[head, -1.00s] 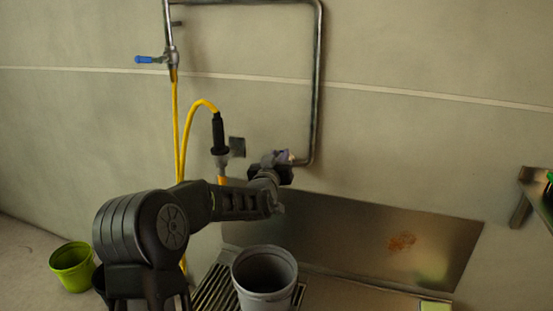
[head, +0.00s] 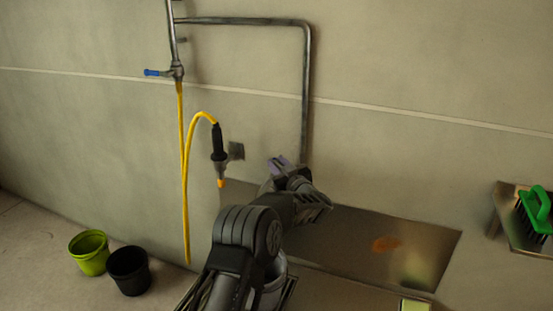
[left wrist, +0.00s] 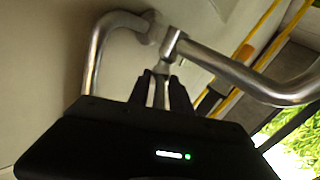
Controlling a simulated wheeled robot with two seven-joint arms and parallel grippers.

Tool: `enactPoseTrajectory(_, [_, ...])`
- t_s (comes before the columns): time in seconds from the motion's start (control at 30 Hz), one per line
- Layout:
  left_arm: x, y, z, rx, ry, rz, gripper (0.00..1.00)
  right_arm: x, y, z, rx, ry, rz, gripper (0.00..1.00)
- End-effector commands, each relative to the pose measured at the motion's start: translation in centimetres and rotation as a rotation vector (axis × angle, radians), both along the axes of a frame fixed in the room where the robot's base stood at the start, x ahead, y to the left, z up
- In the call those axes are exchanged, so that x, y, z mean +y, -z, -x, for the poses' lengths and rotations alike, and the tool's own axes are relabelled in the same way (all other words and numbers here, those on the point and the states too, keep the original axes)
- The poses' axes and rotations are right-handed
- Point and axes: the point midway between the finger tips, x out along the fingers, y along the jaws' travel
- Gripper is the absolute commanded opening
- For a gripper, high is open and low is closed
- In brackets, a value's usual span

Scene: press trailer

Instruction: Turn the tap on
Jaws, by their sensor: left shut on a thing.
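A metal pipe (head: 305,95) runs down the wall, and its lower end is at my left gripper (head: 283,168). A small pale purple part shows there, too small to tell what it is. In the left wrist view, my left gripper (left wrist: 161,90) is shut on a thin metal stem (left wrist: 161,88) below a pipe joint (left wrist: 163,40). I cannot tell for sure that this stem is the tap handle. A valve with a blue handle (head: 155,72) sits higher up at the left, apart from the gripper. My right gripper is not in view.
A yellow hose (head: 184,170) with a black nozzle (head: 218,142) hangs left of my arm. A grey bucket (head: 270,290) is mostly hidden behind my arm. A green bucket (head: 90,252) and a black bucket (head: 128,270) stand at left. A green brush (head: 538,205) is on the right shelf.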

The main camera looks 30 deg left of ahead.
Motion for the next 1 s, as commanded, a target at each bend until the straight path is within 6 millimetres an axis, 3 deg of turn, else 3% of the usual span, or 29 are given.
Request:
enactPoseTrajectory(0.53, [-0.24,-0.11,-0.22,-0.003,-0.033,0.0,0.0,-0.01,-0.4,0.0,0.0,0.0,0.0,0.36])
enactPoseTrajectory(0.57, [-0.24,-0.12,-0.22,-0.003,-0.033,0.0,0.27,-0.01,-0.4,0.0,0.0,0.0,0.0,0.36])
enactPoseTrajectory(0.63, [-0.22,-0.13,-0.21,-0.003,-0.034,0.0,0.33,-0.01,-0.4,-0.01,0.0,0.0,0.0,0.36])
enactPoseTrajectory(1.0, [-0.42,-0.12,0.05,-0.002,-0.036,0.0,0.34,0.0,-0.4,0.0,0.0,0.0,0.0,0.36])
